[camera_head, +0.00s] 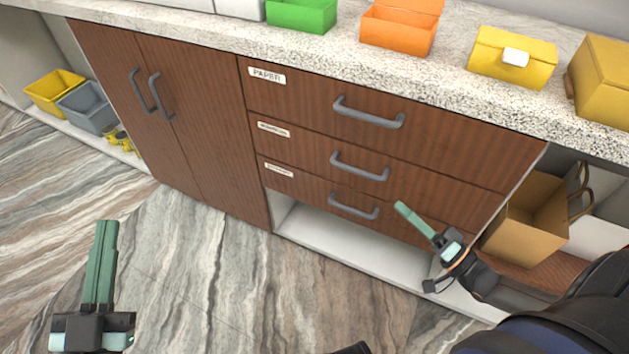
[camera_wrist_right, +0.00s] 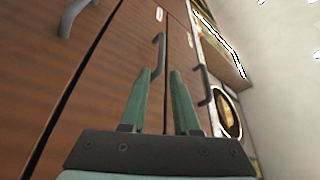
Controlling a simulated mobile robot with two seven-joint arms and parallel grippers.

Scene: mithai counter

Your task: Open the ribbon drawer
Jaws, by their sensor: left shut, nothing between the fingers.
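Three brown wooden drawers are stacked under the counter, all closed. The top drawer (camera_head: 300,97) is labelled PAPER; I cannot read for sure the labels on the middle drawer (camera_head: 310,146) and bottom drawer (camera_head: 305,190), so I cannot tell which is the ribbon drawer. Each has a grey bar handle: top (camera_head: 368,114), middle (camera_head: 358,168), bottom (camera_head: 352,207). My right gripper (camera_head: 402,207) is just right of the bottom handle, apart from it. In the right wrist view its fingers (camera_wrist_right: 160,78) are open and empty, with a handle (camera_wrist_right: 160,50) ahead. My left gripper (camera_head: 107,223) is shut and empty over the floor.
A cupboard (camera_head: 195,140) with two closed doors is left of the drawers. Green (camera_head: 302,14), orange (camera_head: 400,28) and yellow (camera_head: 510,58) boxes stand on the speckled counter. An open shelf (camera_head: 330,240) lies below the drawers. A tan bag (camera_head: 530,215) stands at right. Floor in front is clear.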

